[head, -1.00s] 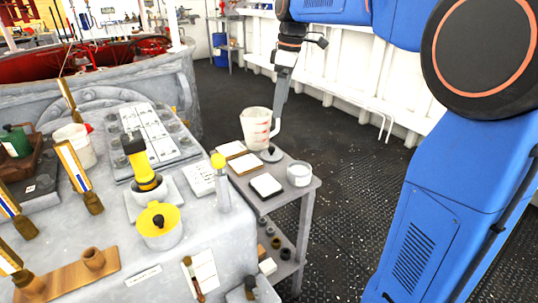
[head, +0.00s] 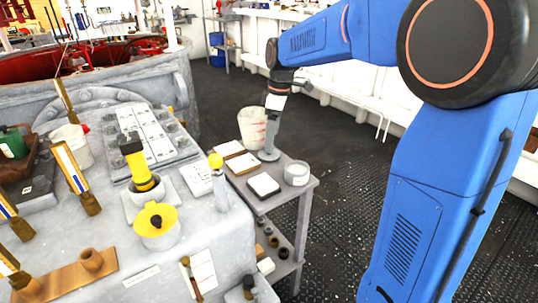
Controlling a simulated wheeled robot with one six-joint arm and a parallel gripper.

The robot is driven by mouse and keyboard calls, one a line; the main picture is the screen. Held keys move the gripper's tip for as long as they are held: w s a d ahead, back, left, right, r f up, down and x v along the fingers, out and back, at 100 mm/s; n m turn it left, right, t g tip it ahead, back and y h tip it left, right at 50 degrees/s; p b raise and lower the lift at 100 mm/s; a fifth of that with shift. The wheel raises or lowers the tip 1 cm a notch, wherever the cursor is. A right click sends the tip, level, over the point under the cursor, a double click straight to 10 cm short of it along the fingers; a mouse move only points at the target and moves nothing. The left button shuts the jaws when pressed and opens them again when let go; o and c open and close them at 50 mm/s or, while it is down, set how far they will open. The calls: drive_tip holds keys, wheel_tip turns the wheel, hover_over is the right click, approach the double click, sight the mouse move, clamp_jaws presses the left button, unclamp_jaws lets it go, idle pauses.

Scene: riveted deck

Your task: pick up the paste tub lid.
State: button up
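The paste tub lid (head: 269,156) appears to be the small grey disc lying on the small grey side table (head: 285,201), in front of a translucent measuring cup. A grey, open-topped tub (head: 297,173) stands to its right, near the table's right edge. My gripper (head: 271,146) points straight down with its fingertips at the middle of the disc. The fingers hide the disc's knob. They look narrow and overlap from this side, so whether they are open or shut on it is not clear.
A crowded grey bench (head: 215,262) is at left; dark deck is free to the right.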

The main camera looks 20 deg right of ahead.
drive_tip(key=shift+w+a+f, duration=0.1)
drive_tip(key=shift+a+f, duration=0.1)
drive_tip(key=shift+f, duration=1.1)
drive_tip(key=shift+w+a+f, duration=0.1)
drive_tip(key=shift+a+f, duration=0.05)
drive_tip(key=shift+f, duration=1.1)
drive_tip(key=c, duration=1.1)
